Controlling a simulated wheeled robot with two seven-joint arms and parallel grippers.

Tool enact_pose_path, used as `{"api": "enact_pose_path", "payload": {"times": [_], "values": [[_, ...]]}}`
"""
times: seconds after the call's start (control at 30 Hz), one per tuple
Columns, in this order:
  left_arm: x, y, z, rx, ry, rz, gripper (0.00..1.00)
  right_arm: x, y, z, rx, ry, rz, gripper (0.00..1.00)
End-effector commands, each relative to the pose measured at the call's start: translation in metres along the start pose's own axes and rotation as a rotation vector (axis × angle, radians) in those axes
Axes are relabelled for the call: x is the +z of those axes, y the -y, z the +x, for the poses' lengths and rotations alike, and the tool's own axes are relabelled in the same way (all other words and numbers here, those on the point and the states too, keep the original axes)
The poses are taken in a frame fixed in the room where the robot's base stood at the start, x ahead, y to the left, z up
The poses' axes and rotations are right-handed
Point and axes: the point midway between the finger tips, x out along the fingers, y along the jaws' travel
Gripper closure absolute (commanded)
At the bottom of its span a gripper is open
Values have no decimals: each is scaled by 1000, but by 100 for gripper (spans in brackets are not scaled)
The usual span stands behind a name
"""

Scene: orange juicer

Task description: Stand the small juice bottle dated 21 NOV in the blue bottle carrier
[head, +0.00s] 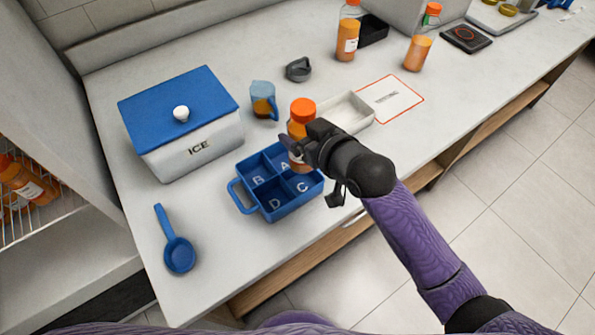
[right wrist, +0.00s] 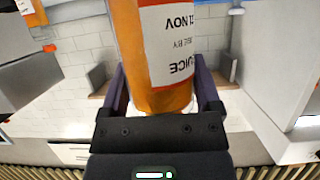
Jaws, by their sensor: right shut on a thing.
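My right gripper (head: 296,148) is shut on a small orange juice bottle (head: 299,127) with an orange cap. It holds the bottle about upright over the far right part of the blue bottle carrier (head: 285,208), near compartments A and C. I cannot tell whether its base is inside the carrier. In the right wrist view the bottle (right wrist: 165,98) is between the fingers, its label upside down, with NOV and JUICE partly readable. The carrier has compartments marked A, B, C and D; B and D look empty. My left gripper is not in view.
A white ICE box (head: 200,148) with a blue lid stands left of the carrier. A blue scoop (head: 178,252), a small jug (head: 263,103), a grey lid (head: 299,69) and a white tray (head: 346,116) surround it. Two bottles (head: 347,40) (head: 417,54) stand farther back.

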Motion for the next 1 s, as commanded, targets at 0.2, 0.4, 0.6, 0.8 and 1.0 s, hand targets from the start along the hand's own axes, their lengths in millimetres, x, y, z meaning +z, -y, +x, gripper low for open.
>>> {"api": "enact_pose_path", "payload": {"times": [0.2, 0.4, 0.6, 0.8, 1.0], "values": [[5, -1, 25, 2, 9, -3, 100, 52, -2, 22, -5, 5, 0, 100], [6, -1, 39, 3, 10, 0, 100, 80, -1, 34, -5, 5, 1, 100], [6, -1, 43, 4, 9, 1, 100, 91, -1, 38, -4, 3, 0, 100], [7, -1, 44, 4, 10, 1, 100, 94, -1, 39, -4, 3, 0, 100], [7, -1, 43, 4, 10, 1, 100, 93, -1, 39, -4, 4, 0, 0]]}}
